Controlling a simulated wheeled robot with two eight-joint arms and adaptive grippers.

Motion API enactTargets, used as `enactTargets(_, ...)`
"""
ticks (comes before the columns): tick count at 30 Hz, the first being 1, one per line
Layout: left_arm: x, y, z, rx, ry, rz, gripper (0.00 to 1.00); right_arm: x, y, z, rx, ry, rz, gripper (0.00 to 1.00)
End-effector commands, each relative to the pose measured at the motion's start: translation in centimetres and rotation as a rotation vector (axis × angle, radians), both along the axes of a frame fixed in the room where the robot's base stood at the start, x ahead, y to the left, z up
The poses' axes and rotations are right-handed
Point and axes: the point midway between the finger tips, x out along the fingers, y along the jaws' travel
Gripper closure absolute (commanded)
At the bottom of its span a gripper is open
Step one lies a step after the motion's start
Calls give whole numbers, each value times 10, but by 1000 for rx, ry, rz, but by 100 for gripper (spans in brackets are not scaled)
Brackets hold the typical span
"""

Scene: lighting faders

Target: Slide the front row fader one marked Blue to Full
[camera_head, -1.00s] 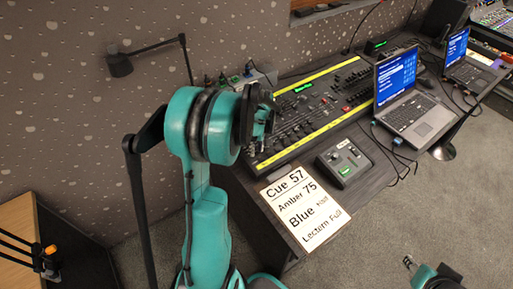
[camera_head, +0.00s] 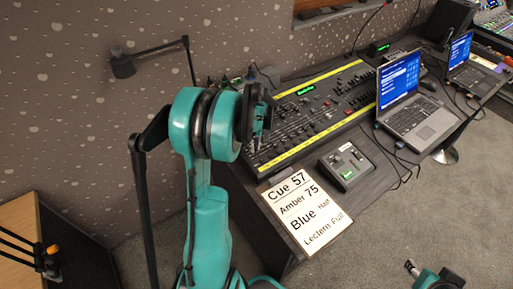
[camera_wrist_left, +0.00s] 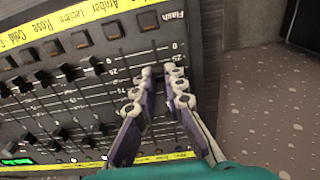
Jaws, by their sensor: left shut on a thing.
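The lighting desk (camera_head: 338,91) stands along the wall with rows of faders. My left gripper (camera_head: 262,120) is over its near left end. In the left wrist view my left gripper (camera_wrist_left: 162,78) has its two fingers close together at the last column by the desk's edge. It is shut on a fader cap, which the fingers hide; I cannot read its label. Scale marks such as 0 and 25 show beside it. Part of my right arm's end (camera_head: 437,277) shows at the bottom right; its jaws are unclear. A card (camera_head: 305,212) lists Blue, apparently with "Half" beside it.
Other dark fader caps (camera_wrist_left: 83,70) sit left of the gripper, under a yellow label strip (camera_wrist_left: 70,15). A small box (camera_head: 346,165) and a laptop (camera_head: 418,118) stand right of the desk. A lamp (camera_head: 122,66) is at the left.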

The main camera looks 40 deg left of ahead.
Motion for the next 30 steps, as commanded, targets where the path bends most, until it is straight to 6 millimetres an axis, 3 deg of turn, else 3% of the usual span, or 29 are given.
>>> enactTargets(22,10,31,3,1,-1,0,100,0,0,1,0,0,0,60)
enactTargets(23,10,31,3,1,-1,0,84,0,0,1,0,0,0,60)
enactTargets(24,10,31,3,1,-1,0,79,0,0,1,0,0,0,60)
enactTargets(30,9,31,3,0,0,0,79,0,0,1,0,0,0,60)
